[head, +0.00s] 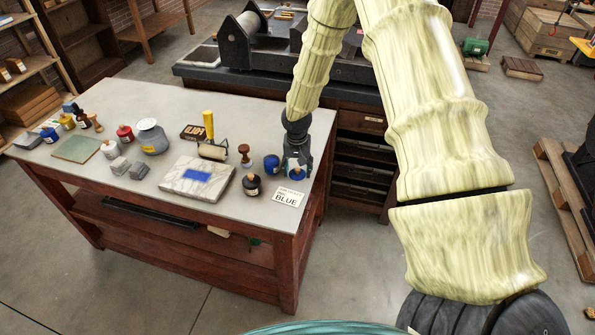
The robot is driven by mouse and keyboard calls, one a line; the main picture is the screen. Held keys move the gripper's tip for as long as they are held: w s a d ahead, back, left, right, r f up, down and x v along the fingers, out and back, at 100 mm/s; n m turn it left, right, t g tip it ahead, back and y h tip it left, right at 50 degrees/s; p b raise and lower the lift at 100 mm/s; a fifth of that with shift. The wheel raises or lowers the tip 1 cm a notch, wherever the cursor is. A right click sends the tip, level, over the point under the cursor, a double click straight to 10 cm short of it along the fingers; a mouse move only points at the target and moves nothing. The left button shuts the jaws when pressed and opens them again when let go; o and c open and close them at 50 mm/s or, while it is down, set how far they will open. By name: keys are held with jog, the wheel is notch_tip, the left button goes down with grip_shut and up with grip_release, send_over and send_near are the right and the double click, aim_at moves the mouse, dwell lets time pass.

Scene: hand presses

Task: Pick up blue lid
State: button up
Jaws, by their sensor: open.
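My gripper (297,168) points down over the right end of the table, with its fingers open around or just above a small jar with blue and white on it (296,174). The fingers hide much of this jar, and I cannot tell whether they touch it. A dark blue round item (271,164), which may be the blue lid or a blue-topped jar, stands just left of my gripper, apart from it. A white card reading "BLUE" (288,197) lies in front of them near the table's front edge.
On the table (110,185) are a dark ink bottle (252,185), a stone slab with a blue patch (197,178), a yellow-handled roller (209,127) and a wooden-handled stamp (244,154). Several jars stand at the left. A dark press (262,50) stands behind.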

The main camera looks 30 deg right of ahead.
jog(key=shift+f, duration=0.25)
jog(key=c, duration=1.2)
